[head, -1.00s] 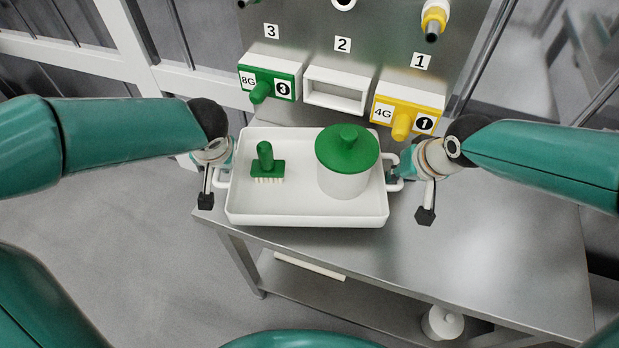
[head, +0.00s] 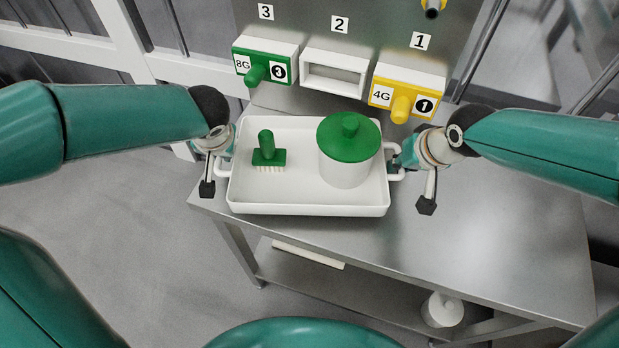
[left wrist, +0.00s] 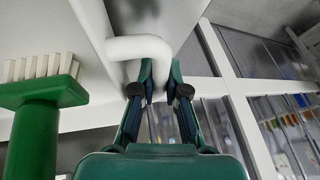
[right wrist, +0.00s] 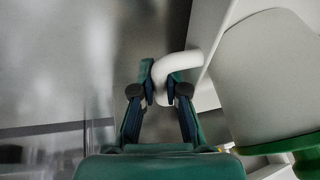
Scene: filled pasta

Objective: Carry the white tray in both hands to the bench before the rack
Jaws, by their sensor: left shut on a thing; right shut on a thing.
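The white tray (head: 300,209) is over the steel bench (head: 480,240) in front of the rack panel in the head view; I cannot tell whether it touches the bench top. On it are a green brush (head: 268,157) at the left and a white pot with a green lid (head: 348,140) at the right. My left gripper (left wrist: 160,75) is shut on the tray's left handle (left wrist: 140,47). My right gripper (right wrist: 160,78) is shut on the right handle (right wrist: 180,62). In the head view the fingers are mostly hidden behind the wrists and the tray.
The rack holds a green block marked 3 (head: 264,62), an empty white holder under 2 (head: 335,75) and a yellow block marked 1 (head: 405,92), close behind the tray. The bench's right side is clear. A white round container (head: 443,310) stands on the lower shelf.

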